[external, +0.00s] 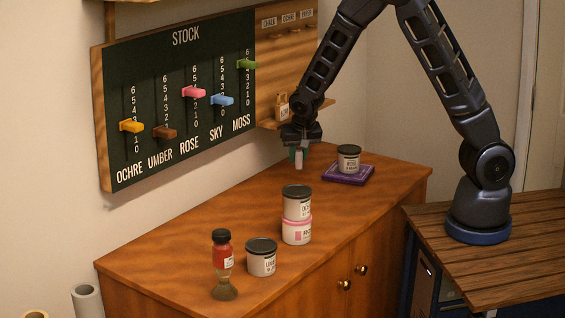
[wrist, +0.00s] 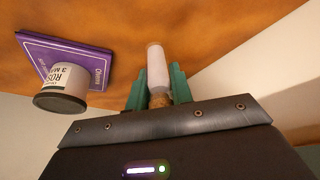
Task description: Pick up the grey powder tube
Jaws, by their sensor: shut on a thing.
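The powder tube (wrist: 157,68) is pale grey-white with a cork-like brown end, seen in the wrist view. My gripper (wrist: 156,88) has green fingers and is shut on the tube, one finger on each side of it. In the external view my gripper (external: 297,152) is over the far part of the cabinet top, left of the purple book. The tube (external: 298,160) shows there as a small pale piece below the fingers. Whether its lower end touches the wood is hard to tell.
A grey pot (external: 349,157) stands on a purple book (external: 359,176) to the right. The stock board (external: 180,110) hangs on the wall behind.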

